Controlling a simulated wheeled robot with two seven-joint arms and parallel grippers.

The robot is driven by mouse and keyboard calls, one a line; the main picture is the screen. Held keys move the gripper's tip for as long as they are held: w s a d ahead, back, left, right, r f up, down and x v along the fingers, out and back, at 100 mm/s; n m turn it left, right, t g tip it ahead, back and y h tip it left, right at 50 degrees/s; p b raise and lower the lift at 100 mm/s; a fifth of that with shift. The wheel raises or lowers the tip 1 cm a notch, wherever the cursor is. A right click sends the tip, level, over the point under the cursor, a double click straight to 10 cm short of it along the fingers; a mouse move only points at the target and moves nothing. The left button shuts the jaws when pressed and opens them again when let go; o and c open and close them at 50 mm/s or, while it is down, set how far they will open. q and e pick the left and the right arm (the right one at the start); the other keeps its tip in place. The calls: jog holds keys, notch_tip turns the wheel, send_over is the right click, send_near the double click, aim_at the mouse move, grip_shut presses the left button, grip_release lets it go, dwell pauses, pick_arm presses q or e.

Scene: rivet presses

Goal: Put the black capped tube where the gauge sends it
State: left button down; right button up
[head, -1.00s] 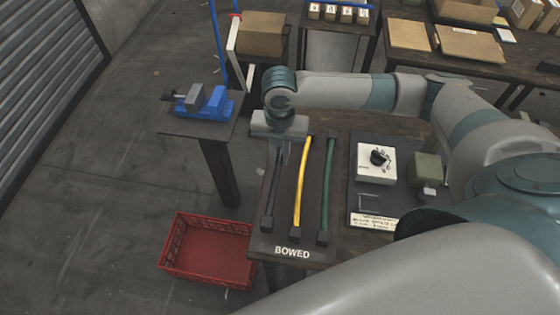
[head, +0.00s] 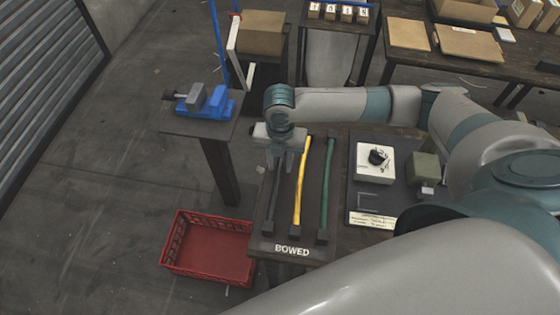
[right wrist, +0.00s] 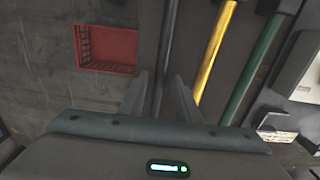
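The black capped tube (head: 273,203) lies lengthwise along the left side of a dark tray marked "BOWED" (head: 311,225). A yellow tube (head: 300,190) and a green tube (head: 326,185) lie to its right. My right gripper (head: 280,165) is over the upper part of the black tube and hides its far end. In the right wrist view the fingers are apart, with the black tube (right wrist: 166,55) running between them; contact cannot be told. A white box with a black knob (head: 368,174) stands on a dark board at right. My left gripper is out of view.
A red crate (head: 208,250) sits on the floor at the left. A blue vise (head: 212,104) is on a small stand (head: 190,130). A green block device (head: 424,167) is beside the white box. Number-marked boxes (head: 345,13) stand at the back.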

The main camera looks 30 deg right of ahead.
aim_at(280, 165)
jog(key=shift+r, duration=0.2)
notch_tip(280, 165, up, 12)
jog(key=b, duration=0.3)
dwell(0.5)
jog(key=shift+f, duration=0.1)
dwell(0.4)
